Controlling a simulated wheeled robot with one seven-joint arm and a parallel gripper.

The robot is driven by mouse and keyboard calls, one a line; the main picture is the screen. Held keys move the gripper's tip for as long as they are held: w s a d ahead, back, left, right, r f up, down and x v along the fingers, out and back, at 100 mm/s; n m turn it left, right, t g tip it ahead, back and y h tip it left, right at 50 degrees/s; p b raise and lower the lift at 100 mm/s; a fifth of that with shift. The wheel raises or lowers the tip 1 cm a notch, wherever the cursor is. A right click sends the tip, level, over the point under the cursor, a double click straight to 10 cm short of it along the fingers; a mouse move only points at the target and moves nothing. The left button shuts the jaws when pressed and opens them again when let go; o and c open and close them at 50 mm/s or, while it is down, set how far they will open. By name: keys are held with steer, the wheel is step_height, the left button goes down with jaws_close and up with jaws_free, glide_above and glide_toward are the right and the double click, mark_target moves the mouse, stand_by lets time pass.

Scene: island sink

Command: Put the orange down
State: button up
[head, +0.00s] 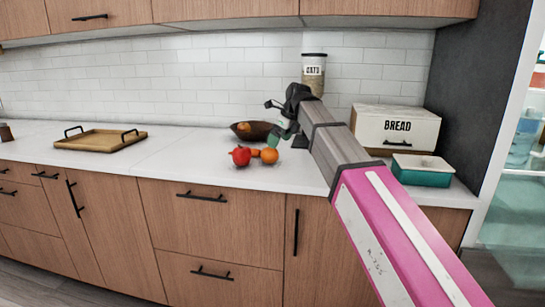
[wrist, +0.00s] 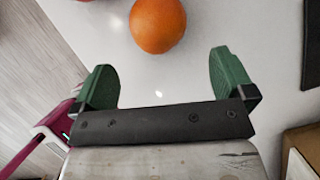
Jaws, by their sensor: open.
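The orange (head: 269,155) rests on the white counter, just right of a red fruit, in the head view. In the wrist view the orange (wrist: 158,25) lies on the white surface beyond my fingertips, roughly centred between them and not touched by either. My gripper (wrist: 161,62) is open and empty, its two green fingers wide apart. In the head view my gripper (head: 278,136) is above and behind the orange, near the bowl, and partly hidden by my arm.
A dark bowl (head: 246,133) with orange fruit stands behind. The red fruit (head: 241,156) is beside the orange. A bread box (head: 397,130), a teal container (head: 422,172) and a jar (head: 314,72) are at right. A wooden tray (head: 92,141) is at left. The counter between is clear.

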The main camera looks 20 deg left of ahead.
mark_target(271, 155)
steer(key=x, duration=0.8)
steer(key=shift+a+f, duration=0.15)
steer(key=shift+a, duration=0.25)
steer(key=c, duration=1.1)
steer(key=shift+r, duration=0.2)
step_height(271, 155, up, 4)
steer(key=shift+w+f, duration=0.1)
steer(key=s+a+r, duration=0.4)
steer(key=s+a, duration=0.1)
steer(key=s+a+r, duration=0.2)
steer(key=s+a, duration=0.1)
steer(key=shift+s+a+r, duration=0.15)
steer(key=shift+s+r, duration=0.05)
steer(key=shift+r, duration=0.2)
